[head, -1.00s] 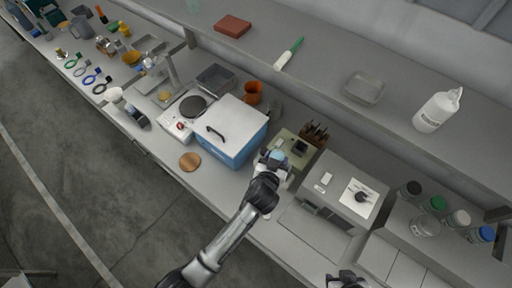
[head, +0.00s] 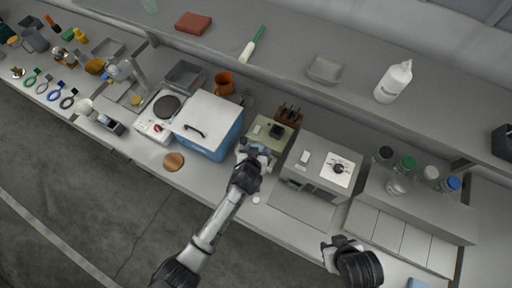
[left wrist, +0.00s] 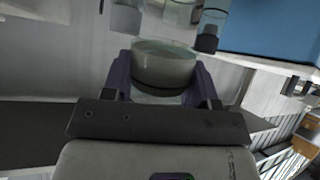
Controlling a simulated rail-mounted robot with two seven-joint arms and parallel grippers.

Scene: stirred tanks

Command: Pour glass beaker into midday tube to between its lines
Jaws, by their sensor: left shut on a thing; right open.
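My left gripper (left wrist: 160,82) is shut on the glass beaker (left wrist: 165,68), which shows between its purple fingers in the left wrist view. The beaker looks to hold pale liquid. In the head view the left gripper (head: 257,152) is over the bench, at the front of a pale green device; the beaker is hard to make out there. Several clear tubes or vessels (left wrist: 178,12) stand just beyond the beaker, at the top of the left wrist view; no labels or lines are readable, so I cannot tell which is the midday tube. My right gripper (head: 343,246) is open and empty at the bench front.
A blue box with a white lid (head: 208,123) stands left of the left gripper, and a grey instrument (head: 319,168) stands right of it. The pale green device (head: 268,134) and a brown rack (head: 289,116) lie behind. Several capped bottles (head: 404,165) stand at the right.

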